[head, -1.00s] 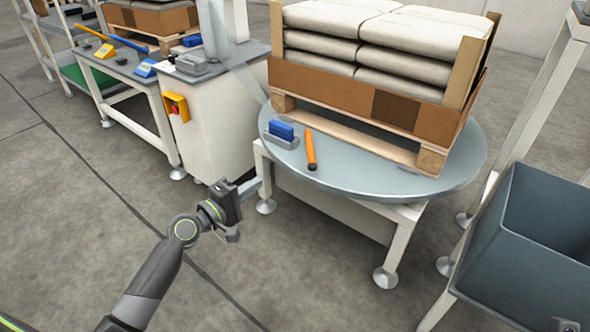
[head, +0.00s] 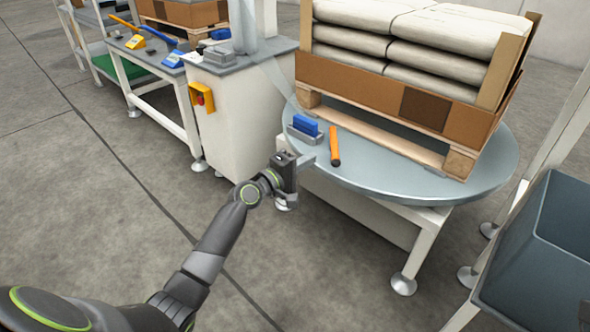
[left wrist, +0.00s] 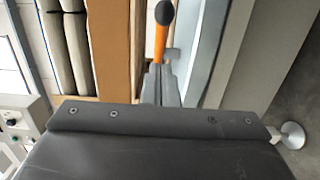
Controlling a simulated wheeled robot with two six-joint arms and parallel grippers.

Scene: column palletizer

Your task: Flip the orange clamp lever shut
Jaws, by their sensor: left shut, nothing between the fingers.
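The orange clamp lever (head: 334,143) with a black end is on the round grey turntable (head: 400,184), its black end toward the near rim. Beside it, to the left, is a blue block (head: 306,126) on a grey base. My left gripper (head: 308,161) is shut and empty at the turntable's near left rim, just short of the lever's black end and apart from it in the head view. In the left wrist view the lever (left wrist: 161,42) stands beyond the shut fingertips (left wrist: 160,82); contact cannot be told there. My right gripper is not in view.
A wooden pallet (head: 385,133) with a cardboard tray (head: 375,90) of stacked sacks (head: 420,50) stands on the turntable behind the lever. A white cabinet with a red button (head: 202,97) is at left. A grey bin (head: 545,250) is at right. Floor in front is clear.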

